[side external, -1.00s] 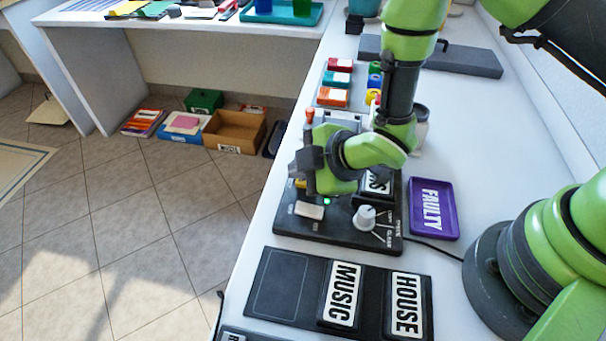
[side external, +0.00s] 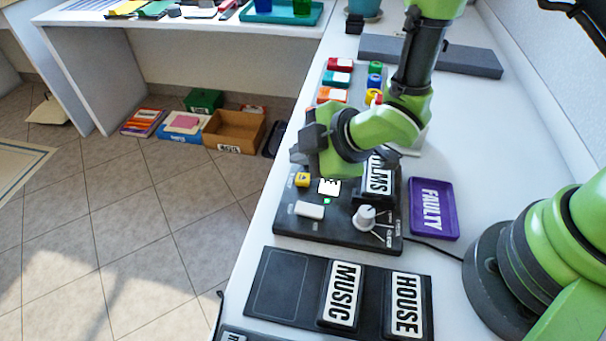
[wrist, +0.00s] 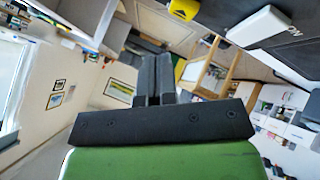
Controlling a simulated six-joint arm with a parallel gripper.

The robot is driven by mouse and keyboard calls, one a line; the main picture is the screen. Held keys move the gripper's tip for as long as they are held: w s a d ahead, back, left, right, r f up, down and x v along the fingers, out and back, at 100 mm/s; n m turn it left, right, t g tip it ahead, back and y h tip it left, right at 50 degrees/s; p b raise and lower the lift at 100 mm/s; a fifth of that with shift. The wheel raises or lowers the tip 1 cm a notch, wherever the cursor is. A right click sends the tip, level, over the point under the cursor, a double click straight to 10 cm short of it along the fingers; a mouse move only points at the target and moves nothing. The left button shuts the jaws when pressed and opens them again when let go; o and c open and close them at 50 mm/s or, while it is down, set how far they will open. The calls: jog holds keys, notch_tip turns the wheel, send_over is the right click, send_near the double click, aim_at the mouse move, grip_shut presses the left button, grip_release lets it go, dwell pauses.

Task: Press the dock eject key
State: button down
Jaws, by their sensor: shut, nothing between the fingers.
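The black dock (side external: 340,234) lies on the white bench. It has a yellow key (side external: 302,180), a white bar-shaped key (side external: 309,210), a small green light (side external: 326,200) and a white knob (side external: 365,217). The key labels are too small to read, so I cannot tell which key is eject. A FILMS block (side external: 378,180) and a partly hidden white-labelled piece (side external: 328,187) are at the dock. My gripper (side external: 299,156) is shut and empty above the dock's far left part, clear of both keys. The wrist view shows its closed fingers (wrist: 153,80), the yellow key (wrist: 184,9) and white key (wrist: 258,27).
A purple FAULTY tray (side external: 433,208) sits right of the dock. In front, a black rack (side external: 283,285) holds MUSIC (side external: 341,294) and HOUSE (side external: 406,305) blocks. Coloured blocks (side external: 337,78) stand behind. The bench's left edge drops to the floor.

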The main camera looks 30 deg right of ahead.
jog(key=shift+r, duration=1.2)
jog(key=s+d+r+m+h, duration=0.1)
jog(key=d+r+m, duration=0.3)
jog(key=r, duration=0.3)
jog(key=s+d+r+m+h, duration=0.1)
jog(key=d+r+m, duration=0.4)
jog(key=r, duration=0.2)
jog(key=s+d+r+m, duration=0.2)
jog(key=s+r+m, duration=0.2)
jog(key=s, duration=0.4)
jog(key=s+d+r+m+g, duration=0.1)
jog(key=s+d+r+m, duration=0.2)
jog(key=s+m, duration=0.2)
jog(key=s, duration=0.2)
jog(key=shift+s+d+r+m, duration=0.2)
jog(key=shift+s+r+m, duration=0.1)
jog(key=shift+s+r, duration=0.05)
